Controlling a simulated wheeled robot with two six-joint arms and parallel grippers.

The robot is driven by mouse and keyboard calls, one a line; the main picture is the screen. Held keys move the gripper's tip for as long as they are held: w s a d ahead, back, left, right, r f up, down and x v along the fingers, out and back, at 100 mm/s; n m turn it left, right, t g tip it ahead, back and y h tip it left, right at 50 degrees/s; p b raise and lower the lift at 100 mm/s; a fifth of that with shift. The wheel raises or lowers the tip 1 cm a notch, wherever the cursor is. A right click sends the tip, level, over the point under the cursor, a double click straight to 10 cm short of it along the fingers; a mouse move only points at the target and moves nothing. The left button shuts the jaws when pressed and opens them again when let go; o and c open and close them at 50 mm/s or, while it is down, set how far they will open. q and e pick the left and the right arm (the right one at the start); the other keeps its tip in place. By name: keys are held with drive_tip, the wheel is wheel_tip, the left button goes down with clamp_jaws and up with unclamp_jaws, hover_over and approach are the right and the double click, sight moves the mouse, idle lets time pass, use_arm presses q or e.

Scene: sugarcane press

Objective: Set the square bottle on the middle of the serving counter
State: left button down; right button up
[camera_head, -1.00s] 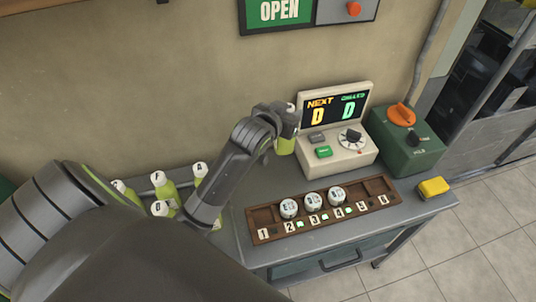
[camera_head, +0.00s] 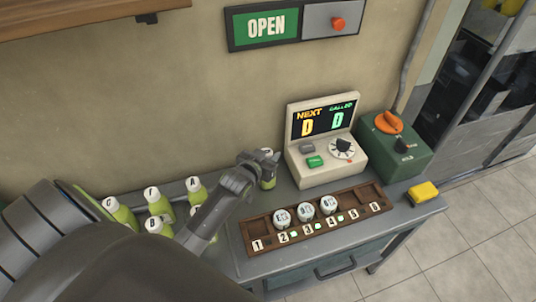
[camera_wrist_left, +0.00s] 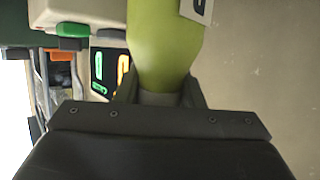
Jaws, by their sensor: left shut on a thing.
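My left gripper (camera_head: 259,161) is shut on a green bottle (camera_head: 268,181), just left of the order console. In the left wrist view the green bottle (camera_wrist_left: 165,45) fills the space between the fingers (camera_wrist_left: 158,95), with part of a white label at its edge. Whether its body is square is hard to tell, and its base contact is unclear. The grey counter (camera_head: 405,215) carries the console and a wooden rack. Several other green bottles with white lettered caps, such as the one marked A (camera_head: 196,191), stand at the left. My right gripper is not in view.
The console (camera_head: 320,172) stands right of the held bottle, with a green box (camera_head: 392,150) beyond it. A numbered wooden rack (camera_head: 262,224) holding three round white-topped pieces lies in front. A yellow block (camera_head: 423,192) sits near the right edge.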

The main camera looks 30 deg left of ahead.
use_arm(q)
drive_tip(key=shift+f, duration=0.15)
drive_tip(key=c, duration=1.4)
unclamp_jaws()
drive_tip(key=shift+f, duration=0.15)
drive_tip(key=o, duration=0.5)
drive_tip(key=shift+c, duration=0.2)
drive_tip(key=shift+r, duration=0.3)
drive_tip(key=shift+s, duration=0.3)
drive_tip(key=b+v, duration=0.1)
drive_tip(key=v, duration=1)
drive_tip(key=shift+s, duration=0.15)
drive_tip(key=shift+d+r, duration=0.1)
drive_tip(key=shift+r, duration=0.05)
